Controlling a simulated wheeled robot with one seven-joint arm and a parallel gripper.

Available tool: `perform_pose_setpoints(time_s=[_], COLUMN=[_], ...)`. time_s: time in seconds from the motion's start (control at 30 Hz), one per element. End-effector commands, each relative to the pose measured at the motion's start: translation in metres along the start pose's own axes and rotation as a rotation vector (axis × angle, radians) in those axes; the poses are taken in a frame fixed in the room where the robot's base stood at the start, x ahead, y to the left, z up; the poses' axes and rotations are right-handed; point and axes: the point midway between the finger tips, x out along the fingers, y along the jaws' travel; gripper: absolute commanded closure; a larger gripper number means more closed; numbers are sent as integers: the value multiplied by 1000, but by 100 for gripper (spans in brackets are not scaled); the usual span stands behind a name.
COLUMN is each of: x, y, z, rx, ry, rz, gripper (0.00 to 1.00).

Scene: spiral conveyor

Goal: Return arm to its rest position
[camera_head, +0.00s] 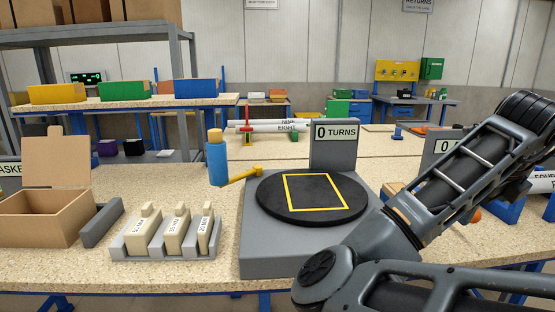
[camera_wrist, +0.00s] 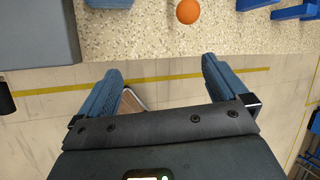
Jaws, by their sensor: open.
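My arm reaches in from the right of the head view, bent at the elbow, in front of the workbench (camera_head: 180,268). The gripper itself is not clearly visible there. In the wrist view my gripper (camera_wrist: 163,72) is open, its two blue fingers wide apart with nothing between them. It points past the front edge of the bench, over the floor. An orange ball (camera_wrist: 187,11) lies on the bench beyond the fingertips; it also shows partly behind my arm in the head view (camera_head: 475,215).
A grey turntable base (camera_head: 265,245) with a black disc (camera_head: 270,195) stands mid-bench beside my arm. A blue bottle (camera_head: 217,163), a rack of weights (camera_head: 120,248) and an open cardboard box (camera_head: 40,215) stand to its left. Blue holders (camera_head: 508,211) are at right.

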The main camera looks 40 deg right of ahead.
Motion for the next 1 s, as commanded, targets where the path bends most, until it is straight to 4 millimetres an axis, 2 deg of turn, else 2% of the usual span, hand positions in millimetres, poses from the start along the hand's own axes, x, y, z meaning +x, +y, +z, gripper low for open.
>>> perform_pose_setpoints(time_s=[0.17,0.3,0.4,0.53,0.67,0.77,0.87,1.0], x=[6,7,6,5,5,5,8,13], y=[-18,-32,-37,-34,-20,-3,20,61], z=[-6,-5,-1,8,18,24,26,23], rx=[-188,-421,-608,-851,-1097,-1284,-1467,-1714], ry=[26,52,71,89,98,97,88,54], rz=[-170,-352,-482,-635,-774,-871,-959,-1070], gripper=[0,0,0,0,0,0,0,0])
